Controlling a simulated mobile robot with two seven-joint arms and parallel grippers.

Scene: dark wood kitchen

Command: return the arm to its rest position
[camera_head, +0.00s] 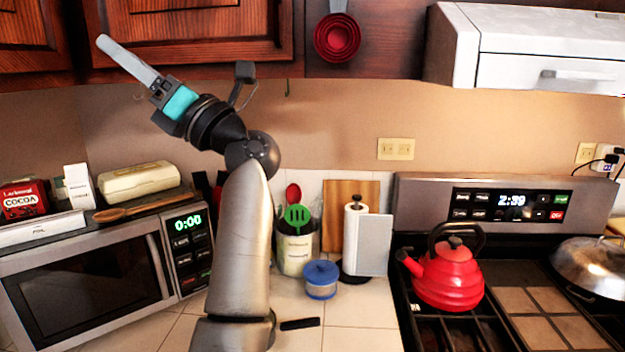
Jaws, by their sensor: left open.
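My left arm rises from the bottom of the head view, left of centre, and bends to the upper left. My left gripper (126,61) is open, raised in front of the dark wood upper cabinets (195,28). Its pale grey finger points up and left, and nothing shows in its grip. The second finger is hard to make out. My right gripper is not in view.
A microwave (85,275) stands below left, with a cocoa box (24,198) and a wooden spoon (140,207) on top. A utensil holder (296,248), a blue-lidded jar (321,280) and a red kettle (448,275) stand right of my arm. Measuring cups (337,38) hang above.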

